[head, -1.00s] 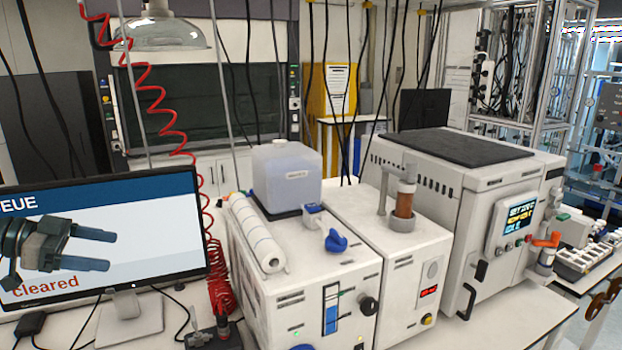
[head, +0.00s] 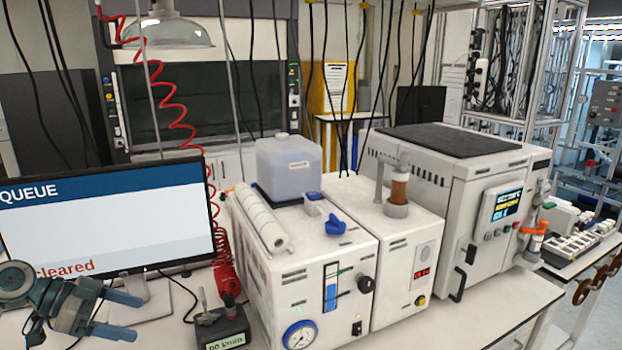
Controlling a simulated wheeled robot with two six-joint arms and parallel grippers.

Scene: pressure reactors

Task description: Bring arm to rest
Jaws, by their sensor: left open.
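My left gripper (head: 128,314) is at the lower left of the head view, in front of the monitor's lower edge and stand. Its two blue-grey fingers point right and are apart, with nothing between them. My left arm comes in from the left edge behind it. My right gripper is not in view.
A monitor (head: 110,225) reading "QUEUE" and "cleared" stands behind my left gripper. A small dark box with a lever (head: 222,330) sits to its right. A red coiled hose (head: 172,110) hangs behind.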

